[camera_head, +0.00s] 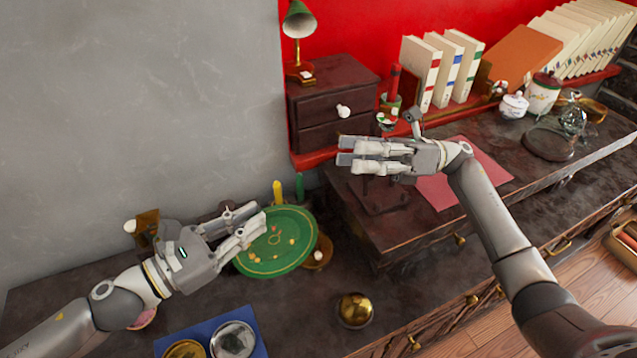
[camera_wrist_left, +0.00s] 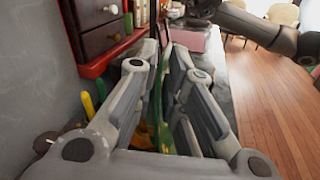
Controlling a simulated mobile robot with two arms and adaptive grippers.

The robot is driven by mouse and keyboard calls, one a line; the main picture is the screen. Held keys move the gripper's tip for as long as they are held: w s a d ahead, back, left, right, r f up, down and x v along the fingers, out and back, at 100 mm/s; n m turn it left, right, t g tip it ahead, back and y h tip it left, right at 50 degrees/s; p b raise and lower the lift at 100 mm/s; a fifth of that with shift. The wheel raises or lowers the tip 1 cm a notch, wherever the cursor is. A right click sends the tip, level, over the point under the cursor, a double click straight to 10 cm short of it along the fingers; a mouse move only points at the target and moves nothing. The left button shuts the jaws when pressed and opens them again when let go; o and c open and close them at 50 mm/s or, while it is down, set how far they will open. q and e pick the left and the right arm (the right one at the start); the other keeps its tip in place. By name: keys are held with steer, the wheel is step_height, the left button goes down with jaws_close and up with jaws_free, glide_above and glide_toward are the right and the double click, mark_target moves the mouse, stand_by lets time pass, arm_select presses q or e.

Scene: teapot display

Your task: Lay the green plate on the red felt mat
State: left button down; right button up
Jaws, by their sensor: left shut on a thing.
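The green plate (camera_head: 278,243), round with a gold rim line and small coloured marks, is tilted at the lower centre in the head view. My left gripper (camera_head: 250,226) is shut on its left edge. In the left wrist view, the plate (camera_wrist_left: 156,95) shows nearly edge-on between the fingers (camera_wrist_left: 165,90). The red felt mat (camera_head: 483,178) lies flat on the raised dark desk at right, partly hidden by my right arm. My right gripper (camera_head: 345,151) is open and empty above the desk's left part, left of the mat.
A small dark drawer cabinet (camera_head: 335,97) with a green lamp (camera_head: 298,22) stands behind. Books (camera_head: 440,70) line the back. A brass ball (camera_head: 354,309) and a blue tray (camera_head: 250,320) with round items are on the lower surface. A glass vessel (camera_head: 573,118) stands at right.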

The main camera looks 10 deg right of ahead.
steer(key=a+f+n+g+h, duration=0.2)
steer(key=a+f+n+h, duration=0.25)
steer(key=a, duration=0.25)
glide_toward(296, 224)
steer(key=shift+g+y, duration=0.25)
steer(key=shift+g, duration=0.05)
steer(key=a, duration=0.1)
steer(key=a+f, duration=0.1)
steer(key=a, duration=0.1)
steer(key=a+f, duration=0.1)
steer(key=a, duration=0.1)
steer(key=shift+s, duration=0.15)
steer(key=x, duration=0.7)
steer(key=shift+a+r, duration=0.15)
steer(key=shift+a, duration=0.15)
jaws_close()
arm_select(q)
steer(key=c, duration=1.4)
jaws_free()
steer(key=shift+c, duration=0.2)
